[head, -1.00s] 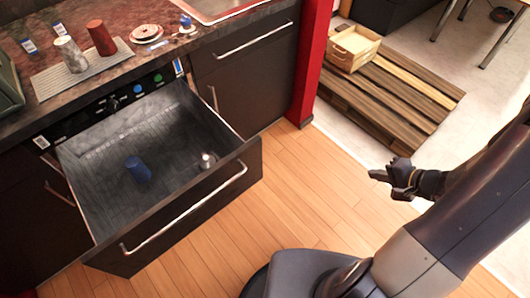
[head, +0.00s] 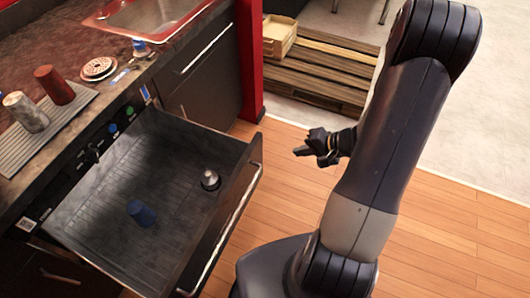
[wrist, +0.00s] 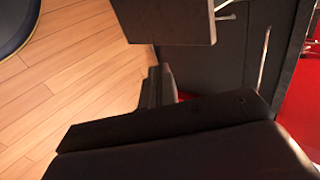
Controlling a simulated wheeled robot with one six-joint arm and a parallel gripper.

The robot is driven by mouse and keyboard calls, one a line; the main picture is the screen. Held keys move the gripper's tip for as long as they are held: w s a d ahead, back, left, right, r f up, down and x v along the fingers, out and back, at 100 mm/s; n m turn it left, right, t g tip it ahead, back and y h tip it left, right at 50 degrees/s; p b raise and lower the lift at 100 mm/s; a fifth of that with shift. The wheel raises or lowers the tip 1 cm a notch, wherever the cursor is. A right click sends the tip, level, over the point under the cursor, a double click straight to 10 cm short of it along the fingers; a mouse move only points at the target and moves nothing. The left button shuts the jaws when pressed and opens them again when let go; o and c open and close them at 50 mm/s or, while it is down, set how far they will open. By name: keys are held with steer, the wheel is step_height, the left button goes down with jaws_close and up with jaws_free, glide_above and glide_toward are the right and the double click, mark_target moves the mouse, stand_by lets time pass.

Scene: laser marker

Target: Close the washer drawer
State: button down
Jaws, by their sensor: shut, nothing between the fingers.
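The washer drawer (head: 110,215) is pulled out from the dark cabinet under the counter, below a panel with coloured buttons. A blue cup (head: 141,213) and a small metal-topped item (head: 210,180) are inside it. The drawer front has a long metal handle (head: 232,222). My gripper (head: 304,146) is to the right of the drawer front, apart from it, in the air over the floor. It is shut and empty. In the wrist view my gripper's fingers (wrist: 160,85) point towards dark cabinet fronts, and a dark panel edge (wrist: 170,20) shows above them.
The counter holds a ribbed mat (head: 45,130) with a red cup (head: 54,85) and a marbled cup (head: 25,112), plus a sink (head: 150,12). A red post (head: 249,65) and a wooden pallet (head: 320,72) stand behind. Wooden floor in front of the drawer is clear.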

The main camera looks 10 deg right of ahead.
mark_target(260, 152)
steer(key=shift+w+a+r+b+x, duration=0.3)
steer(key=shift+b+x, duration=0.3)
steer(key=shift+x, duration=1.45)
steer(key=shift+w+a+r+b+x, duration=0.15)
steer(key=shift+r+b+x, duration=0.35)
steer(key=shift+x, duration=1.6)
steer(key=shift+w+a+r+b+x, duration=0.2)
steer(key=shift+b+x, duration=0.5)
steer(key=shift+x, duration=1.35)
steer(key=shift+a, duration=0.1)
